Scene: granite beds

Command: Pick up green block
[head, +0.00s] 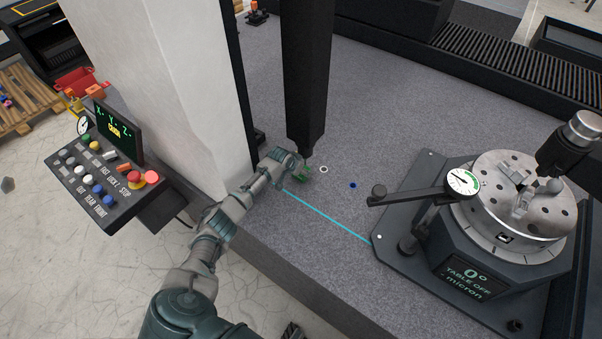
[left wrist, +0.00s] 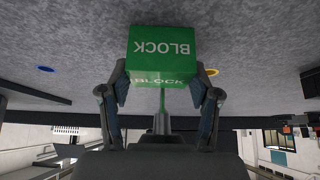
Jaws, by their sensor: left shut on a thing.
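The green block (left wrist: 162,45) has BLOCK written on it, upside down in the left wrist view. In the head view only a small part of the block (head: 307,171) shows, beside the foot of the dark vertical column. My left gripper (left wrist: 161,79) has one finger on each side of the block and is shut on it. In the head view my left gripper (head: 297,166) reaches in low over the granite. I cannot tell whether the block touches the surface. My right gripper is not in view.
The dark column (head: 308,80) stands close behind the gripper. A white ring (head: 323,169) and a blue ring (head: 353,185) lie on the granite bed (head: 350,110). A rotary table with a dial gauge (head: 462,181) stands right. A control panel (head: 110,175) is left.

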